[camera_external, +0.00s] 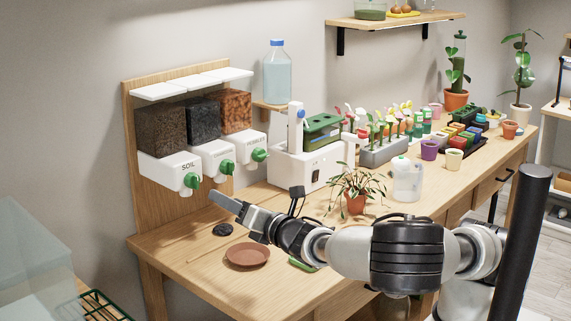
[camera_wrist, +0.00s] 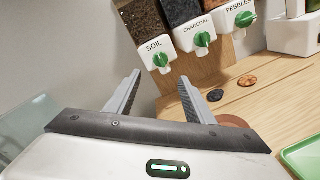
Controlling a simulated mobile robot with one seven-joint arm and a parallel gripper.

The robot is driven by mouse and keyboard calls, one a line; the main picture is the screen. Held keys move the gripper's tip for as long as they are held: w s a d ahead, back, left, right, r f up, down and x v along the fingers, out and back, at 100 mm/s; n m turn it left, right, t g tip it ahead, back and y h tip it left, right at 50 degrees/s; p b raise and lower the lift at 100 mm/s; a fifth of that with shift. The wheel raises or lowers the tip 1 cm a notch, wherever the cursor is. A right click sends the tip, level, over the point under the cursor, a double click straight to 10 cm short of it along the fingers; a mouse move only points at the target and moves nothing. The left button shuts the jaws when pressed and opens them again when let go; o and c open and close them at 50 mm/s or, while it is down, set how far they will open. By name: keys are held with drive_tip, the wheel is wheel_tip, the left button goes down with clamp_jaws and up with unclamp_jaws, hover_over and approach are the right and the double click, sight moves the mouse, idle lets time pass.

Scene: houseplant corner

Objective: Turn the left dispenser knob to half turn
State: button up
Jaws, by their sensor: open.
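The left dispenser, labelled SOIL, has a green knob (camera_external: 191,180) on its white front; the knob also shows in the wrist view (camera_wrist: 161,60). Its dark soil bin (camera_external: 161,130) is mounted on a wooden back board. The charcoal knob (camera_external: 226,167) and pebbles knob (camera_external: 259,155) are to its right. My gripper (camera_external: 218,198) is in front of and slightly below the dispensers, apart from the soil knob. In the wrist view the two fingers of my gripper (camera_wrist: 160,95) are spread with nothing between them, and the soil knob appears beyond the gap.
A terracotta saucer (camera_external: 247,256) and a dark disc (camera_external: 222,230) lie on the wooden bench (camera_external: 190,262) below my gripper. A white machine (camera_external: 300,165) stands right of the dispensers. A potted plant (camera_external: 356,203) stands near my arm.

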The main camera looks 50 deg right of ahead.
sight(197, 184)
drive_tip(key=w+b, duration=0.1)
drive_tip(key=w, duration=0.3)
drive_tip(key=w+b, duration=0.1)
drive_tip(key=w, duration=0.3)
drive_tip(key=w+d+b, duration=0.1)
drive_tip(key=w, duration=0.3)
drive_tip(key=shift+w+d, duration=0.1)
drive_tip(key=shift+w, duration=0.2)
drive_tip(key=c, duration=1)
drive_tip(key=shift+c, duration=0.2)
